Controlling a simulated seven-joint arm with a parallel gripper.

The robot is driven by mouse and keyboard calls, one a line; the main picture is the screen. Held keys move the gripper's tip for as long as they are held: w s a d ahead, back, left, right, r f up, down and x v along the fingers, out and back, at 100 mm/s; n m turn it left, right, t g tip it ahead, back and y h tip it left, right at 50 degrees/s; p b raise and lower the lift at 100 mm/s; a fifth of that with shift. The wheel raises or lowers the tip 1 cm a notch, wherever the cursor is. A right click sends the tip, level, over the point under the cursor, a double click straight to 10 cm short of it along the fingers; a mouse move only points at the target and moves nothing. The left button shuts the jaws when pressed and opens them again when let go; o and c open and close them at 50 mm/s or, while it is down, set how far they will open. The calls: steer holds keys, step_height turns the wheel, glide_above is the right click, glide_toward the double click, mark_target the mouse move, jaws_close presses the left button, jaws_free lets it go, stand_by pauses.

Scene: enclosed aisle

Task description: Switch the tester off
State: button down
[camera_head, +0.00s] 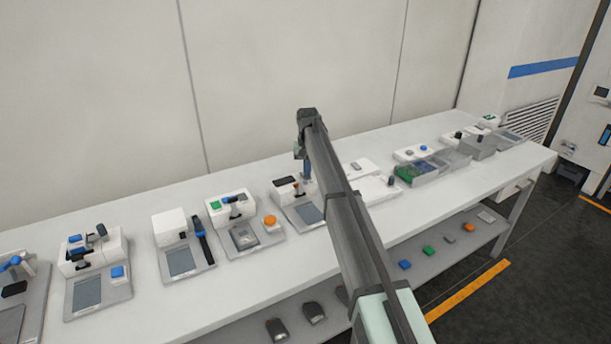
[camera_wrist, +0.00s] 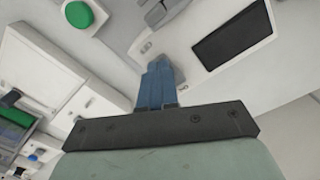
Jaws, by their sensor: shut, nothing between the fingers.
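My gripper (camera_head: 307,172) is shut and empty, with its blue fingers (camera_wrist: 160,82) pressed together in the wrist view. It is over the back of a white bench device (camera_head: 278,190) with a dark top panel (camera_head: 286,182), a small orange-brown part and a grey plate in front. This device is the one nearest my fingers, but no label shows which device is the tester. The wrist view shows a black panel (camera_wrist: 232,35) on a white housing, right of my fingertips. Whether the fingertips touch anything cannot be told. My arm hides part of the bench.
To the left stands a white device with a green button (camera_head: 215,205) and an orange knob (camera_head: 269,220). Several more devices line the white bench (camera_head: 150,310). Trays with green contents (camera_head: 410,172) are to the right. A wall (camera_head: 290,60) closes the back.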

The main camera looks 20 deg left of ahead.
stand_by(0.3)
steer(key=shift+r, duration=3.45)
steer(key=shift+d, duration=0.1)
